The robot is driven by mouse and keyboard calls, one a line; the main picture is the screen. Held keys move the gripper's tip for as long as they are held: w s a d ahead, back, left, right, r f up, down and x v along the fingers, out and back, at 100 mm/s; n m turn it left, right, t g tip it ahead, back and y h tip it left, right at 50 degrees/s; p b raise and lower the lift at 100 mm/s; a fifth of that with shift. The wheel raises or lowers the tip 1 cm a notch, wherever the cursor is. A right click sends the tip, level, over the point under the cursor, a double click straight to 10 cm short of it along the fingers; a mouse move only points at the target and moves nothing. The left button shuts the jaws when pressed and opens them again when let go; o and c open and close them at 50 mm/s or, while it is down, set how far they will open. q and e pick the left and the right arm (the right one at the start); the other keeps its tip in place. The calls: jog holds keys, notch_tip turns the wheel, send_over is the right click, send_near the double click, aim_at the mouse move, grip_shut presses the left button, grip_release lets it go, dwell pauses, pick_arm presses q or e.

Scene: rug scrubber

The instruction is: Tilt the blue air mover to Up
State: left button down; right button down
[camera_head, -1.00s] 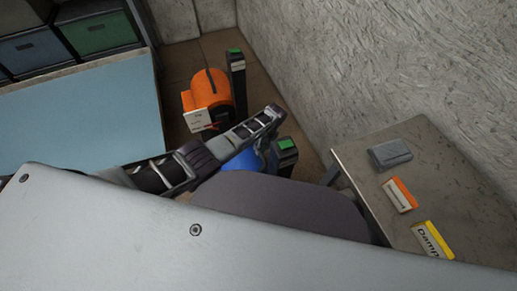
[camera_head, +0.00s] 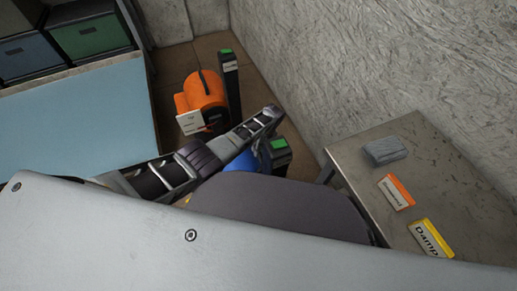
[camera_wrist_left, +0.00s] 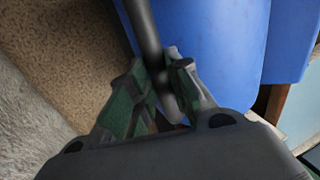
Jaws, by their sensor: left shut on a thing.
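The blue air mover (camera_head: 241,163) stands low on the floor, mostly hidden behind my arm and grey body panels in the head view. Its blue housing (camera_wrist_left: 205,35) fills the upper middle of the left wrist view. My left gripper (camera_wrist_left: 168,85) is shut on a dark bar, which looks like the air mover's handle (camera_wrist_left: 145,30), running up beside the housing. Both fingers touch the bar. In the head view my left arm reaches from the left over the blue housing. The tilt of the housing cannot be read clearly. My right gripper is not in view.
An orange air mover (camera_head: 206,92) with a white card stands behind, beside a dark post (camera_head: 231,85) with a green top. Another green-topped post (camera_head: 276,155) is near the blue one. A table (camera_head: 362,140) and rough wall bound the right; a light-blue surface (camera_head: 80,130) lies left.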

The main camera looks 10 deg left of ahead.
pick_arm(q)
jog(key=shift+d+f, duration=0.15)
jog(key=shift+d, duration=0.4)
jog(key=c, duration=1.7)
grip_release()
jog(key=o, duration=0.4)
jog(key=shift+w+d+f, duration=0.1)
jog(key=shift+w+f, duration=0.05)
jog(key=shift+w, duration=0.05)
jog(key=shift+a+v, duration=0.15)
jog(key=shift+v, duration=2.85)
jog(key=shift+a+v, duration=0.15)
jog(key=shift+v, duration=2.85)
jog(key=shift+s+r, duration=0.15)
jog(key=shift+r, duration=0.05)
